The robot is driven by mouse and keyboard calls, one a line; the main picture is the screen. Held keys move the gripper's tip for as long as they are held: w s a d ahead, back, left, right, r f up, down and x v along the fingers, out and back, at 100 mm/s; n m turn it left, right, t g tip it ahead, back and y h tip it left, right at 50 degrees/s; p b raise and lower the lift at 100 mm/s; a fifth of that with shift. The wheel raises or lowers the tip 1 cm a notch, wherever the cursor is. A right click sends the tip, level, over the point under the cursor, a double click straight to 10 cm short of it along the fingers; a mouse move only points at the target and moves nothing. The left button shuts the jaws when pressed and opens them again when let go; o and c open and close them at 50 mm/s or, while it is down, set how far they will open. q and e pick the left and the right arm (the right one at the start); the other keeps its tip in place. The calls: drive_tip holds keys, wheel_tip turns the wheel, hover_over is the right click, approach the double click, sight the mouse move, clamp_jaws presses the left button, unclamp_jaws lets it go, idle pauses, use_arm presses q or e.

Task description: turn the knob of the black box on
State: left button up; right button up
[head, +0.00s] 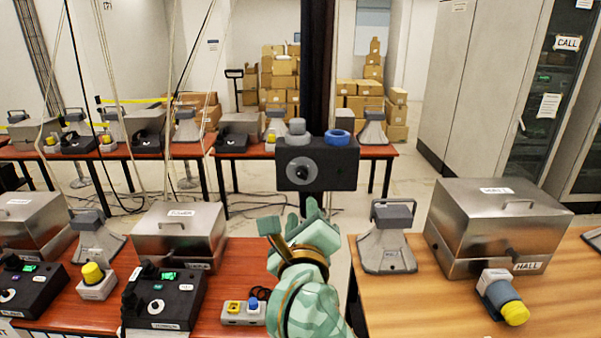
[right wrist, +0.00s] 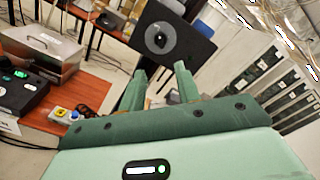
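A black box (head: 317,165) stands upright in front of a dark vertical column, with a grey round cap and a blue ring on top. Its front has a grey disc with a black knob (head: 303,171). The box also shows in the right wrist view (right wrist: 194,42), with the knob (right wrist: 160,39) facing me. My right gripper (head: 290,222) is below the box in the head view. In the right wrist view its two fingers (right wrist: 159,70) are apart, with nothing between them, pointing toward the box; a gap seems to remain. My left gripper is not in view.
Red-brown tables (head: 236,262) hold metal cases, other black boxes (head: 163,300) and a small two-button box (head: 243,313). A wooden table (head: 455,308) at right has a metal case (head: 497,225) and a yellow-capped device (head: 503,297). Cables hang at left; cartons are stacked behind.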

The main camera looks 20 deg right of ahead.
sight(302, 177)
drive_tip(key=p+x, duration=0.2)
drive_tip(key=x, duration=1)
drive_tip(key=shift+w+d+p, duration=0.15)
drive_tip(key=shift+w+p, duration=0.15)
drive_tip(key=shift+w, duration=0.1)
clamp_jaws()
